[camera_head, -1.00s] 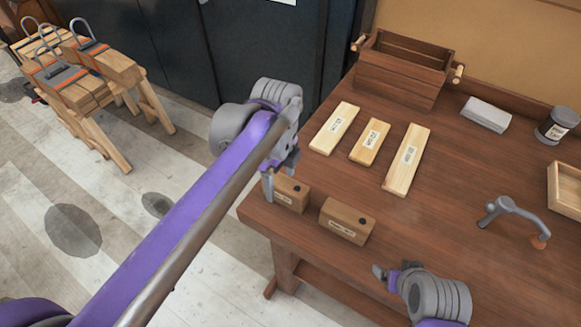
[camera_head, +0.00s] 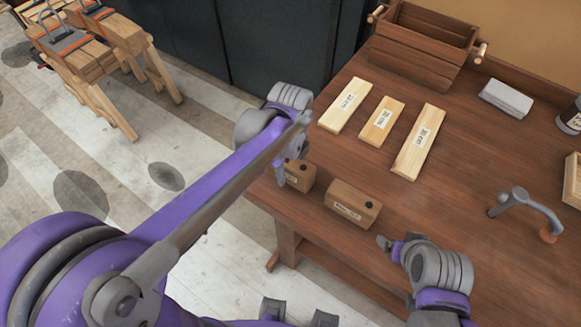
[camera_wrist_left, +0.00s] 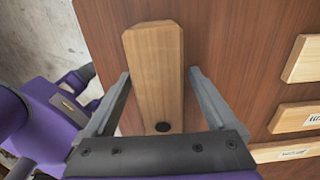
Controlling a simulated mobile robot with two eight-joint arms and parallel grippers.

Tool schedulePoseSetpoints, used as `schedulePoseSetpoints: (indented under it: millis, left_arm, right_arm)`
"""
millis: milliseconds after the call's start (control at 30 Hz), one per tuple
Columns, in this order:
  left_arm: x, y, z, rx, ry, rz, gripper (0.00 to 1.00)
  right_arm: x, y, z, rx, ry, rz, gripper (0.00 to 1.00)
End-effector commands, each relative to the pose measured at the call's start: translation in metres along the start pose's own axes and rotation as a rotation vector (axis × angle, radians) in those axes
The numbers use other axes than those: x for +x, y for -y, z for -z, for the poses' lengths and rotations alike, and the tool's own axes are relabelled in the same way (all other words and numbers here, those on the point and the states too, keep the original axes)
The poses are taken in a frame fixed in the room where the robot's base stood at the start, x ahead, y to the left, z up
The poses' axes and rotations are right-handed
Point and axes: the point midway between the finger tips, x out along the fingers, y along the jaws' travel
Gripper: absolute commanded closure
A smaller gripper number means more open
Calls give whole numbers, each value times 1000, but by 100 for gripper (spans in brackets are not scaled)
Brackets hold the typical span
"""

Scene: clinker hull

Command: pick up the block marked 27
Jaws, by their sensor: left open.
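Two brown wooden blocks, each with a small label and a dark round spot, lie near the bench's front-left edge: a left block (camera_head: 301,177) and a right block (camera_head: 352,205). I cannot read a 27 on either label. My left gripper (camera_head: 287,172) is at the left block and partly hides it. In the left wrist view, the left gripper (camera_wrist_left: 161,74) is open, with one finger on each side of this block (camera_wrist_left: 155,65) and gaps between. My right gripper (camera_head: 384,243) is beside the bench's front edge; its jaws are too small to judge.
Three pale labelled planks (camera_head: 418,143) lie behind the blocks on the bench (camera_head: 450,200). Sawhorses (camera_head: 105,70) are on the floor at left.

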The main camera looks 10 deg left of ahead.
Motion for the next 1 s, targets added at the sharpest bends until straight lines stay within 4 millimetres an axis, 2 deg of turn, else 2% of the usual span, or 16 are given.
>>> schedulePoseSetpoints:
  millis: [100,367,867,1000]
  left_arm:
    - [12,0,0,0,0,0,9]
    - [14,0,0,0,0,0,9]
    - [13,0,0,0,0,0,99]
    - [13,0,0,0,0,0,100]
  right_arm:
    - [1,0,-1,0,1,0,14]
    - [1,0,-1,0,1,0,14]
    - [1,0,-1,0,1,0,14]
    - [1,0,-1,0,1,0,14]
